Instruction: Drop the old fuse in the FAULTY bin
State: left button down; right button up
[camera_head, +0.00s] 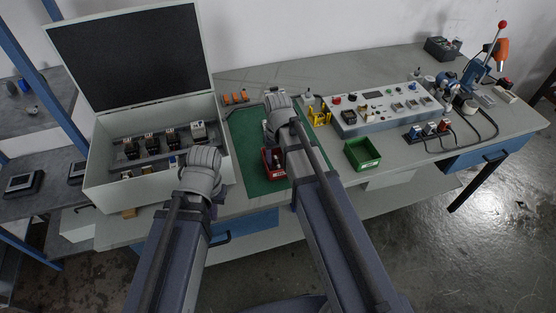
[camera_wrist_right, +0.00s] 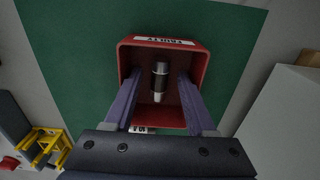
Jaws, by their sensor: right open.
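The FAULTY bin (camera_wrist_right: 125,60) is a small red open box with a white label on its rim. It also shows in the head view (camera_head: 267,162), partly hidden by my right arm. The old fuse (camera_wrist_right: 160,78), a dark cylinder with light metal ends, shows inside the bin's outline. My right gripper (camera_wrist_right: 156,85) is open above the bin, one finger on each side of the fuse, with gaps between. I cannot tell whether the fuse touches the bin floor. My left gripper (camera_head: 200,168) is at the front of the open cabinet (camera_head: 108,192); its fingers are hidden.
The red bin stands on a green mat (camera_head: 243,133). A green bin (camera_head: 362,153) stands to the right, below a control panel (camera_head: 385,112). A yellow stand (camera_head: 319,114) is near the panel. Several dark modules sit inside the cabinet. Bench room is free right of the green bin.

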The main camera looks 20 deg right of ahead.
aim_at(278, 163)
notch_tip(278, 163, up, 12)
jog(key=p, duration=1.2)
jog(key=s+a+n+h, duration=0.1)
jog(key=s+a+n, duration=0.2)
jog(key=s+a, duration=0.7)
jog(key=s, duration=0.3)
jog(key=shift+s+a+n, duration=0.25)
jog(key=shift+s+n, duration=0.05)
jog(key=shift+s, duration=0.05)
